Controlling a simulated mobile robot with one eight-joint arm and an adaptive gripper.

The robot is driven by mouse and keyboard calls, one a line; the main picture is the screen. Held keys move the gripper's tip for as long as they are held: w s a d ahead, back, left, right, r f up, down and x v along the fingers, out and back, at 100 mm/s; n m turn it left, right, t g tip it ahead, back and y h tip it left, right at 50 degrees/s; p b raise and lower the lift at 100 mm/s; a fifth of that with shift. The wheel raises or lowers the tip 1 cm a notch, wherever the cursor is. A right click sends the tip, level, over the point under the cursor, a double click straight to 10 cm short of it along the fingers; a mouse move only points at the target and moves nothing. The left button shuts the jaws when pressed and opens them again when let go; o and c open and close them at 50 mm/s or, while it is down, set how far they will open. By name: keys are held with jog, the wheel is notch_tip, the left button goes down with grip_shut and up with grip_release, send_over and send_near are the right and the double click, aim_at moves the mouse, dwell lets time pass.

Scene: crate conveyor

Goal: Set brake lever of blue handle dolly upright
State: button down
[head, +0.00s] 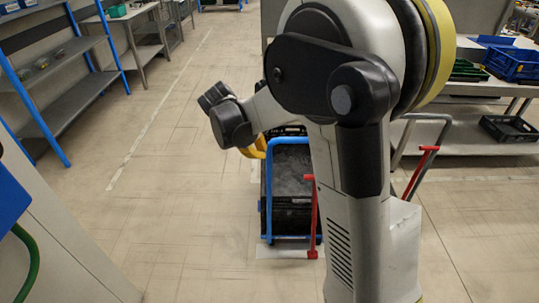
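The blue handle dolly (268,205) stands on the floor near the middle of the head view, carrying black crates (291,180). My arm covers its right side. A red lever (314,218) runs nearly vertically in the picture at the dolly's near right corner, with a short crosspiece at each end. I cannot tell whether it leans toward or away from me. My arm reaches out above the dolly. A yellow part (254,149) shows below its black wrist joint, beside the crates' upper left. My gripper's fingers cannot be made out, and nothing of mine visibly touches the lever.
A grey-handled cart (447,135) with another red lever (421,170) stands to the right, partly behind my arm. Shelving with blue posts (41,115) is at the left. Benches with a blue crate (513,63) are at the right. The floor left of the dolly is clear.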

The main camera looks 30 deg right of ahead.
jog(key=w+d+f+n+g+h+p, duration=0.1)
jog(key=w+d+f+n+g+h, duration=0.3)
jog(key=f, duration=0.6)
jog(key=s+d+f+n+g+p, duration=0.1)
jog(key=d+f, duration=0.4)
jog(key=f, duration=0.6)
jog(key=d+r+b+x, duration=0.1)
jog(key=b+x, duration=0.4)
jog(key=x, duration=0.7)
jog(key=shift+s+d+r, duration=0.3)
jog(key=shift+d+r, duration=0.2)
jog(key=shift+r, duration=0.05)
jog(key=s+d+t+y+p, duration=0.1)
jog(key=s+d+y, duration=0.1)
jog(key=d, duration=0.4)
jog(key=shift+s+r+y+p, duration=0.35)
jog(key=shift+s+r+y, duration=0.05)
jog(key=shift+s, duration=0.45)
jog(key=shift+d, duration=0.1)
